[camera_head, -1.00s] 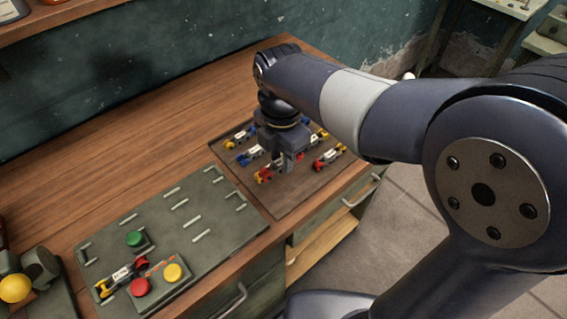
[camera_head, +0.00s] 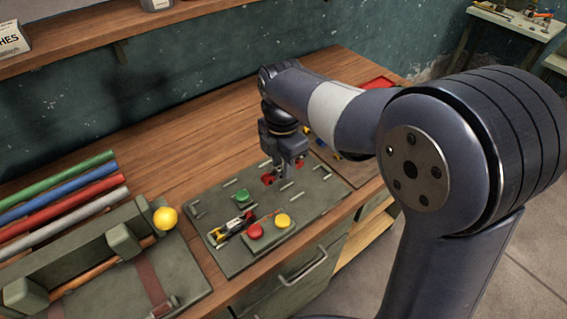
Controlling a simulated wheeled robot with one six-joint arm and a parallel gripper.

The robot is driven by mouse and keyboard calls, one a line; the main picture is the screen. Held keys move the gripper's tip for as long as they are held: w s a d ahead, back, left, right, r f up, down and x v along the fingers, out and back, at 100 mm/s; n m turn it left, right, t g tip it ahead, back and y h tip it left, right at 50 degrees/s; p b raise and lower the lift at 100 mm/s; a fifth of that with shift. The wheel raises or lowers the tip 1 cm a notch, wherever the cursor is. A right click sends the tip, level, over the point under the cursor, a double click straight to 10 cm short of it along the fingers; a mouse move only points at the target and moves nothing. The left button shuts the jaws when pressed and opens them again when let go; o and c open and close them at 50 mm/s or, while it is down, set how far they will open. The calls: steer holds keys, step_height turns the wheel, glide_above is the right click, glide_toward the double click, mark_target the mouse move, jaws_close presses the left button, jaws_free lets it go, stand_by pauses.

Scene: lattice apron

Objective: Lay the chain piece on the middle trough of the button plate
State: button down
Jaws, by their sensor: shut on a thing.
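The button plate (camera_head: 315,195) is a grey-green board with pale slot marks. A green button (camera_head: 243,196), a red button (camera_head: 254,231) and a yellow button (camera_head: 283,221) stand on it. One chain piece with yellow, black and red parts (camera_head: 222,234) lies at its near left, beside the red button. My gripper (camera_head: 279,176) is over the far middle of the plate, shut on a chain piece whose red end (camera_head: 267,180) shows below the jaws. Most of that piece is hidden by the jaws. I cannot tell its height above the plate.
A brown tray (camera_head: 362,174) with other chain pieces lies right of the plate, partly behind my arm. At left are coloured rods (camera_head: 62,191) and a grey-green fixture with a yellow ball (camera_head: 165,218). Bare wooden bench (camera_head: 190,150) lies behind the plate.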

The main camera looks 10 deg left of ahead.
steer(key=shift+f+b, duration=2.75)
steer(key=shift+f, duration=0.5)
steer(key=shift+f+b, duration=0.75)
steer(key=shift+f, duration=0.85)
steer(key=c, duration=1.1)
jaws_free()
steer(key=shift+o, duration=0.2)
step_height(320, 180, up, 11)
steer(key=shift+f, duration=0.1)
